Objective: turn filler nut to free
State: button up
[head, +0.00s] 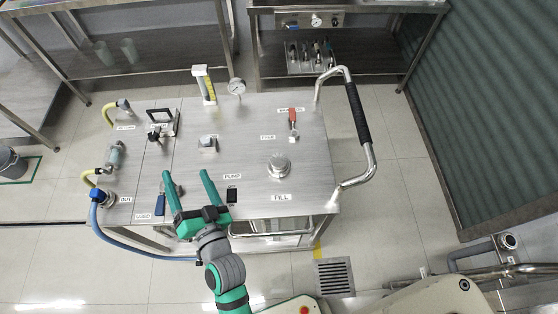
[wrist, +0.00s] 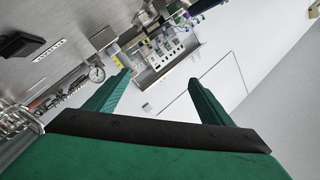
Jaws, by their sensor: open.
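The filler nut (head: 278,166) is a round silver cap on the right part of the steel skid top (head: 235,140), just above the FILL label (head: 281,197). My gripper (head: 187,173) is open and empty over the front left part of the skid top, well to the left of the nut and apart from it. In the wrist view my open gripper (wrist: 160,80) shows two green fingers with nothing between them. I cannot make out the nut in the wrist view.
A red-handled lever (head: 293,122) and a pressure gauge (head: 237,87) stand behind the nut. A bent rail with a black grip (head: 358,112) rises at the right edge. A black switch (head: 232,195) is right of my gripper. Blue and yellow hoses run at the left.

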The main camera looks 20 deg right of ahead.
jog(key=w+a+r+n+g+y, duration=0.2)
jog(key=w+a+r+n+y, duration=0.25)
jog(key=w+r, duration=0.3)
jog(key=w+a+r+n+g+y, duration=0.2)
jog(key=w+a+r+n+y, duration=0.3)
jog(key=r, duration=0.3)
jog(key=n+g+h, duration=0.2)
jog(key=g+h, duration=1)
jog(key=g, duration=0.2)
send_over(279, 160)
jog(key=shift+m, duration=0.25)
notch_tip(279, 160, down, 14)
jog(key=shift+r, duration=0.15)
notch_tip(279, 160, down, 11)
jog(key=shift+r, duration=0.2)
